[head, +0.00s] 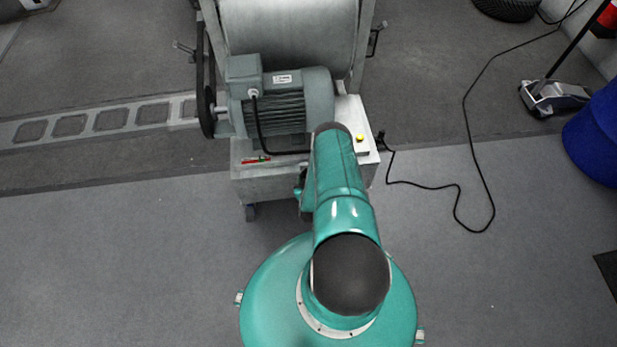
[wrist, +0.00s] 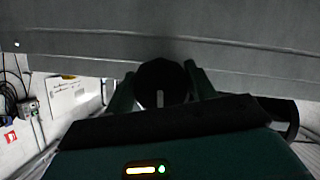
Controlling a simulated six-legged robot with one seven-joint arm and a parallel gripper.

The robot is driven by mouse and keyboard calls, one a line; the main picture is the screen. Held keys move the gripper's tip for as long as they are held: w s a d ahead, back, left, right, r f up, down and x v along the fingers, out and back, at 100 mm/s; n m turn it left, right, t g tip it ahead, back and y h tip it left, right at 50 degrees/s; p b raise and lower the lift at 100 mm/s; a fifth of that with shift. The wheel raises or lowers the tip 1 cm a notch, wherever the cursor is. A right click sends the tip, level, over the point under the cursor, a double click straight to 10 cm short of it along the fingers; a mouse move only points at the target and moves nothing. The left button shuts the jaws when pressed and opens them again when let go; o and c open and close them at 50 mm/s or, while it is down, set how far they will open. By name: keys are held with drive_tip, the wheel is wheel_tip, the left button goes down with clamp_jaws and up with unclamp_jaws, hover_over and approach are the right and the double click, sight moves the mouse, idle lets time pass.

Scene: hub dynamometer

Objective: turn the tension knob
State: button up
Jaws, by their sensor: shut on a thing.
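The tension knob (wrist: 162,78) is a round black knob with a pale pointer mark, in the middle of the wrist view. The mark points straight down in that picture. My gripper (wrist: 161,88) has one finger on each side of the knob and is shut on it. The lower part of the knob is hidden behind the dark body of my gripper. In the head view my teal arm reaches forward to the machine, and it hides the knob and the gripper's fingers.
The grey motor (head: 275,103) sits on the machine's base, left of my arm, below a large drum (head: 288,35). A yellow button (head: 360,137) is just right of my arm. A black cable (head: 462,190) loops over the floor to the right. The floor at left is clear.

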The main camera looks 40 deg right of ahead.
drive_tip(key=shift+a+n+g+h, duration=0.1)
drive_tip(key=shift+n+g+h, duration=0.2)
drive_tip(key=shift+n+h, duration=0.7)
drive_tip(key=n+h, duration=0.1)
drive_tip(key=n, duration=0.3)
drive_tip(key=n+h, duration=0.2)
drive_tip(key=shift+s+d+r+n+g, duration=0.15)
drive_tip(key=shift+d+n+g, duration=0.15)
drive_tip(key=shift+n, duration=0.1)
drive_tip(key=shift+n+h, duration=0.5)
drive_tip(key=shift+n, duration=0.5)
drive_tip(key=shift+a, duration=0.1)
drive_tip(key=o, duration=1)
